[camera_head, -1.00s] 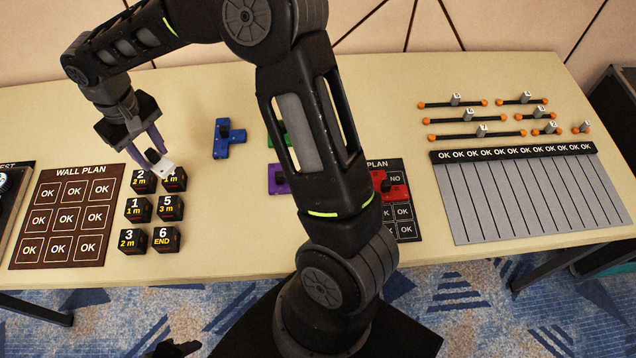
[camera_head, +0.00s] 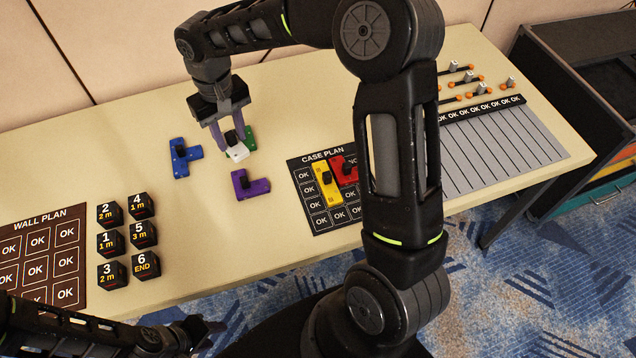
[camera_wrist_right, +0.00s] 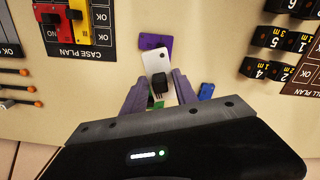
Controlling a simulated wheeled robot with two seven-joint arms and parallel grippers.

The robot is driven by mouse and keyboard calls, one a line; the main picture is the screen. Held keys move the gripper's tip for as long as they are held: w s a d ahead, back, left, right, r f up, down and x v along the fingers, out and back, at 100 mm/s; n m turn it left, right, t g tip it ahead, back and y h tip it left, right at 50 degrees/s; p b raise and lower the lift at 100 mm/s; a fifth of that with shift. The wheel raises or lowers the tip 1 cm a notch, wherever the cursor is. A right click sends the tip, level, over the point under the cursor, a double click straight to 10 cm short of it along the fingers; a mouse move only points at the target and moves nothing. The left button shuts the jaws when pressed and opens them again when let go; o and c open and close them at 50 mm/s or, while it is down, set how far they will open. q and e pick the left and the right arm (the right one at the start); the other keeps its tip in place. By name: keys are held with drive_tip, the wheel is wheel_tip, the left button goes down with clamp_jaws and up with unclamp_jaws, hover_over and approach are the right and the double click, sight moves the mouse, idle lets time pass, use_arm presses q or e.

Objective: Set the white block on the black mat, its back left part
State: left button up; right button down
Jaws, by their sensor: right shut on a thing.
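My right gripper (camera_head: 235,128) is shut on the white block (camera_head: 237,153), with a black knob between its fingers. It holds the block above the table, between the blue and green blocks. In the right wrist view the white block (camera_wrist_right: 153,60) shows between the gripper's fingers (camera_wrist_right: 160,92), overlapping the purple block from that angle. The black mat (camera_head: 300,168), headed CASE PLAN, lies to the right. A yellow block (camera_head: 326,188) and a red block (camera_head: 342,166) are on it; its back left cells look bare. My arm hides its right part. My left gripper (camera_head: 205,335) is low at the left, its jaws unclear.
A blue block (camera_head: 183,156), a green block (camera_head: 250,138) and a purple block (camera_head: 250,185) are on the table near the held block. Several numbered black cubes (camera_head: 110,243) and the brown WALL PLAN mat (camera_head: 72,215) are at left. A grey striped board (camera_head: 480,150) is at right.

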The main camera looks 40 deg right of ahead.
drive_tip(key=shift+s+d+f, duration=0.1)
drive_tip(key=shift+d, duration=0.25)
drive_tip(key=s+d+f+m+b, duration=0.3)
drive_tip(key=s+d+b, duration=0.3)
drive_tip(key=s+d, duration=0.4)
drive_tip(key=shift+d+m+b, duration=0.4)
drive_tip(key=shift+d, duration=0.4)
drive_tip(key=shift+f, duration=3.15)
